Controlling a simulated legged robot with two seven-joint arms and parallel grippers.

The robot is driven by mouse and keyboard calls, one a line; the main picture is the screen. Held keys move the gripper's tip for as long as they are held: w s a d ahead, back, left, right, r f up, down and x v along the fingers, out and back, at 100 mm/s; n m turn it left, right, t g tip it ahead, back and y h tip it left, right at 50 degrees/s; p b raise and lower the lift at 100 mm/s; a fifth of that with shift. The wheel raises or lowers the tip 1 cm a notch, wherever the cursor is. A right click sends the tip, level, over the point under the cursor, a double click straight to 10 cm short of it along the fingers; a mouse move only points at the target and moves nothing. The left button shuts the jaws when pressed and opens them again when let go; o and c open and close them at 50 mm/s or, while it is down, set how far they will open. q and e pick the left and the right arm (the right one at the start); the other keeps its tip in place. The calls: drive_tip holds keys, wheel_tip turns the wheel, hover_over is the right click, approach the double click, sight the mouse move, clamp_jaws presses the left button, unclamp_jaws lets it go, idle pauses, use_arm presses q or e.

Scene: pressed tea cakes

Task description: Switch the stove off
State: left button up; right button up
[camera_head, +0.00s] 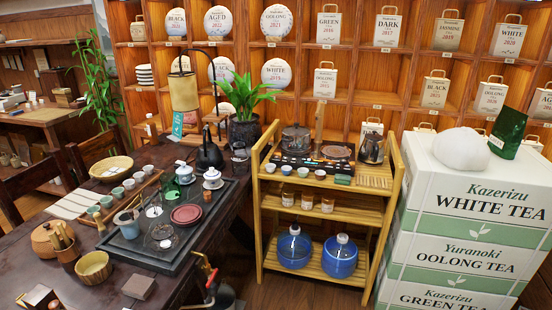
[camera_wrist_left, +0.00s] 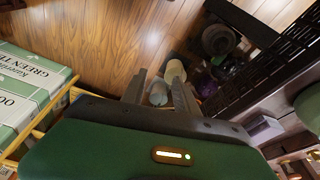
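In the head view a dark, flat appliance, which looks like the stove (camera_head: 312,163), sits on top of the wooden rack. A dark lidded pot (camera_head: 296,138) stands on its left part, and a round brownish plate (camera_head: 335,152) shows on its right part. Small marks run along its front edge; I cannot tell whether it is on. In the left wrist view my left gripper (camera_wrist_left: 160,97) has its two dark fingers apart, with nothing visibly held. It points over the wooden floor, away from the stove. I cannot clearly make out either gripper in the head view.
A kettle (camera_head: 371,147) stands right of the stove. Small cups line the front of the rack (camera_head: 268,200). Tea boxes (camera_head: 470,215) are stacked at right. The dark tea table (camera_head: 190,265) at left is crowded. Blue-based water jugs (camera_head: 340,262) stand on the rack's lower shelf.

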use_arm(q)
drive_tip(key=shift+w, duration=0.1)
drive_tip(key=c, duration=0.5)
drive_tip(key=shift+d, duration=0.15)
clamp_jaws()
drive_tip(key=shift+d, duration=0.2)
drive_tip(key=shift+a, duration=0.25)
drive_tip(key=shift+d, duration=0.1)
